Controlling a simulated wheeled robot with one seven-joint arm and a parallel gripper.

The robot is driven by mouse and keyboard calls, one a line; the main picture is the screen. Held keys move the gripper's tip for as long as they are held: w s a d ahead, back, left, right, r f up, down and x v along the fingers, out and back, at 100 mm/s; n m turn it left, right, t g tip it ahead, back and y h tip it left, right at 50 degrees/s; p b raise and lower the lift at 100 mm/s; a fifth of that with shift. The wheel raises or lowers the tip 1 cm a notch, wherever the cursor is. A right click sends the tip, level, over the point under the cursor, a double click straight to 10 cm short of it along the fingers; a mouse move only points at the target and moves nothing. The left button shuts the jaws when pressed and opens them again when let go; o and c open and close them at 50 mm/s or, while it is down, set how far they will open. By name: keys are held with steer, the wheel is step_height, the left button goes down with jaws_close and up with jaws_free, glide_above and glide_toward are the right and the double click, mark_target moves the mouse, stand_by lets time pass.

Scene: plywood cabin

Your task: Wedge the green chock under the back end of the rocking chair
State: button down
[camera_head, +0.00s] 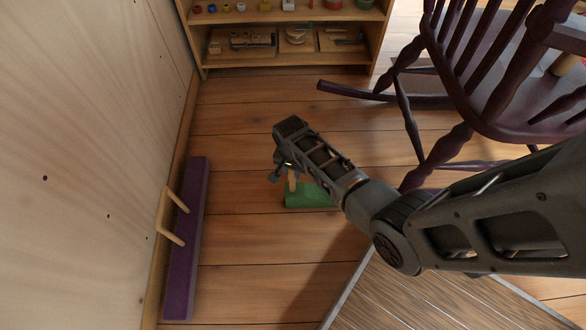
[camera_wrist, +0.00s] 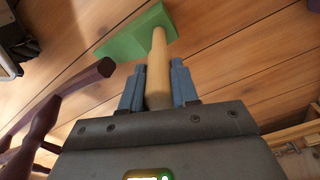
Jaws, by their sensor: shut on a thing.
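The green chock (camera_head: 310,196) has a pale wooden handle and is partly hidden behind my arm. My gripper (camera_head: 286,174) is shut on that handle, and the wrist view shows the handle (camera_wrist: 157,68) between the two blue-grey fingers (camera_wrist: 158,88). The green block (camera_wrist: 135,38) is at or just above the floor; I cannot tell which. The dark purple rocking chair (camera_head: 505,85) stands at the right. One runner tip (camera_head: 325,86) points left, beyond the chock. In the wrist view a runner tip (camera_wrist: 103,67) appears beside the chock with no clear contact. My arm hides part of the chair.
A low wooden shelf (camera_head: 285,58) with small items stands at the back. A striped mat (camera_head: 400,300) lies at the front.

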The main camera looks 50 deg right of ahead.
steer(key=s+d+f+p, duration=0.1)
steer(key=s+d, duration=0.3)
steer(key=s, duration=0.1)
steer(key=shift+s+d, duration=0.15)
steer(key=shift+s, duration=0.05)
stand_by(0.9)
steer(key=shift+f, duration=0.15)
stand_by(0.7)
steer(key=shift+s+d, duration=0.15)
steer(key=shift+s, duration=0.1)
steer(key=c, duration=0.8)
jaws_free()
steer(key=r+p, duration=0.2)
steer(key=r, duration=0.2)
steer(key=r+p, duration=0.2)
steer(key=r, duration=0.1)
steer(key=shift+s+a+r, duration=0.1)
steer(key=shift+a+r, duration=0.1)
steer(key=shift+r, duration=0.2)
